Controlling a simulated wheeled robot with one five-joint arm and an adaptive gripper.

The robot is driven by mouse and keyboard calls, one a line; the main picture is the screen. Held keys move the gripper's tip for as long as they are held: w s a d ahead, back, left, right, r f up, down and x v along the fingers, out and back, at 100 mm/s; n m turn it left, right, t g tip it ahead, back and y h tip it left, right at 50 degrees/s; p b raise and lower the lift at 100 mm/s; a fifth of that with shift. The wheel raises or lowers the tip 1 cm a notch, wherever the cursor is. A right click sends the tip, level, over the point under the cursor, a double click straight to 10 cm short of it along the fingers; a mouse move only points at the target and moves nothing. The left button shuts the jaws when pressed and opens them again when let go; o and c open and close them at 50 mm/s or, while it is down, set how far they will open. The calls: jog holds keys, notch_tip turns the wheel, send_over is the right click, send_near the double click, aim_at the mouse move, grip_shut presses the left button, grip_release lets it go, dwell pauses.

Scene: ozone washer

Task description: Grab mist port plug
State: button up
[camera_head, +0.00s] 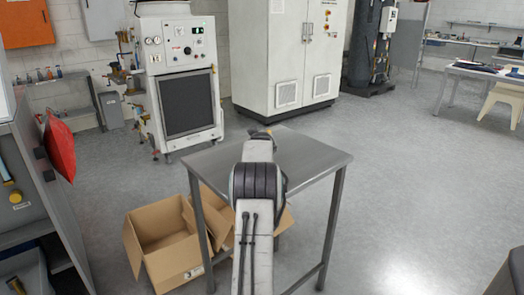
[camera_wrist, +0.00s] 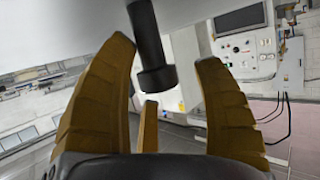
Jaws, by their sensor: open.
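A black cylindrical plug with a wider end, which looks like the mist port plug (camera_wrist: 152,50), shows in the wrist view. It comes down from the top edge in front of a pale surface, and its wider end lies between the finger tips. My gripper (camera_wrist: 166,54) is open, its tan ribbed fingers spread to either side of the plug with gaps visible. A third finger shows low in the middle. In the head view my arm reaches over a metal table, and only a bit of my gripper (camera_head: 263,135) shows past it. I cannot make out the plug there.
The metal table (camera_head: 315,160) stands under my arm. An open cardboard box (camera_head: 165,235) sits on the floor to its left. A white machine with gauges (camera_head: 180,45) and a white cabinet (camera_head: 290,55) stand behind. A grey cabinet (camera_head: 30,170) is at left.

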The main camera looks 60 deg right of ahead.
jog(key=shift+c, duration=0.2)
jog(key=c, duration=1.2)
jog(key=shift+r, duration=0.1)
